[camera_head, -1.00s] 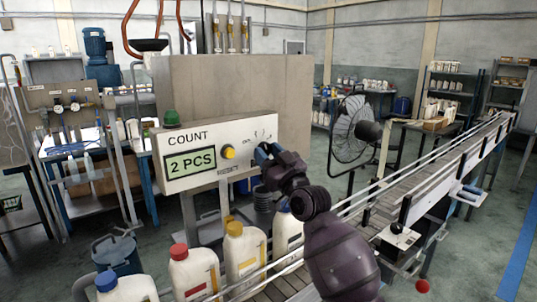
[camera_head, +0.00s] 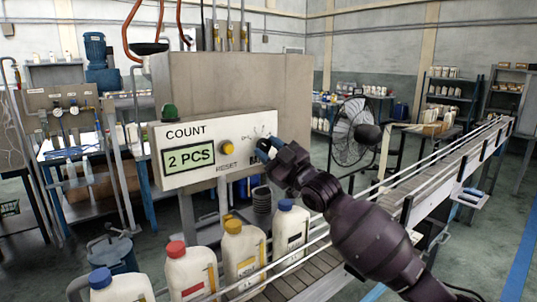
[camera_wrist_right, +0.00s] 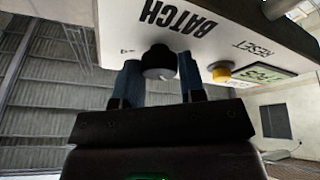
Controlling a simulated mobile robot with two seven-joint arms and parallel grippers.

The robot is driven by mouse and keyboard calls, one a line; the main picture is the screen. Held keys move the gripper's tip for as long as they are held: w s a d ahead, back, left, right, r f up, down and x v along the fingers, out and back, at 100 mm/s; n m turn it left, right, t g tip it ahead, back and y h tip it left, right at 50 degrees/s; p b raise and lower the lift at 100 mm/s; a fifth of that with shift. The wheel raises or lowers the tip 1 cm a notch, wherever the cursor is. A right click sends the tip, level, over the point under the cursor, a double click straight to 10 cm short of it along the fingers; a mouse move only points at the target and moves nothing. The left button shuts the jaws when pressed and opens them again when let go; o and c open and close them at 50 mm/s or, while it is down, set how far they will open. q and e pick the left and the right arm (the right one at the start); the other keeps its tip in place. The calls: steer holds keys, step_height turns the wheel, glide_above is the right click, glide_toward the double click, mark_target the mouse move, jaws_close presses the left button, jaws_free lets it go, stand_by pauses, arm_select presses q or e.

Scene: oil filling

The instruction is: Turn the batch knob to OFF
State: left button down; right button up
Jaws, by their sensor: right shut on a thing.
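The white counter panel (camera_head: 215,178) on the grey cabinet carries a COUNT display reading 2 PCS and a yellow RESET button (camera_head: 227,148). The black batch knob (camera_wrist_right: 158,62) shows in the right wrist view, below the upside-down BATCH label. My right gripper (camera_head: 265,149) is at the panel's right end. Its blue fingers (camera_wrist_right: 159,78) are on either side of the knob, shut on it. In the head view the gripper hides the knob, and the knob's pointer and OFF mark cannot be made out. My left gripper is not in view.
Several white bottles with coloured caps (camera_head: 232,227) stand on the conveyor (camera_head: 430,178) below the panel. The conveyor's rails run to the back right under my right arm. A black fan (camera_head: 352,133) stands behind. A green lamp (camera_head: 169,111) tops the panel.

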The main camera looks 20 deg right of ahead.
steer(key=shift+d+n+g+y, duration=0.1)
steer(key=shift+n+g+y, duration=0.45)
steer(key=shift+n, duration=1.15)
steer(key=o, duration=0.9)
steer(key=shift+s+d+f, duration=0.15)
steer(key=shift+s+d, duration=0.05)
steer(key=shift+s, duration=0.1)
steer(key=b+v, duration=0.1)
steer(key=v, duration=0.9)
